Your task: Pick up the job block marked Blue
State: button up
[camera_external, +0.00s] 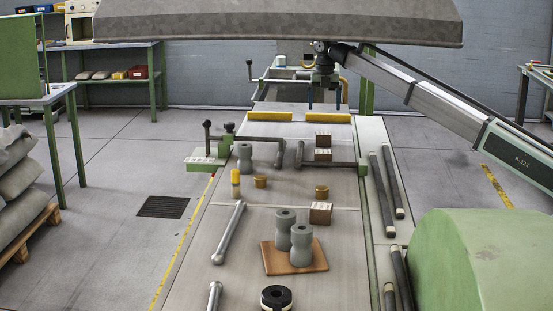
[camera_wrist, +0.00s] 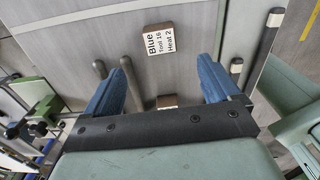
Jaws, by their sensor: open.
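In the wrist view, the job block marked Blue (camera_wrist: 160,41) is a brown block with a white label reading "Blue Tool 16 Heat 2". It lies on the pale bench ahead of and between my blue fingertips, apart from them. My gripper (camera_wrist: 164,61) is open, with nothing held. In the external view, my gripper (camera_external: 327,104) hangs over the far end of the bench. That view shows labelled blocks at the back (camera_external: 323,140), just before it (camera_external: 323,155), and nearer (camera_external: 320,213). Their print is too small to read, so I cannot tell which is Blue.
Another block (camera_wrist: 167,101) shows partly behind my gripper's crossbar. Grey spools (camera_external: 301,248) stand on a brown board (camera_external: 281,269). Dark rods (camera_external: 380,185) lie at right.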

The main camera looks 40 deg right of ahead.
aim_at(323, 133)
notch_tip(323, 133, down, 13)
jog(key=shift+r, duration=0.1)
dwell(0.6)
jog(key=shift+c, duration=0.2)
jog(key=c, duration=1)
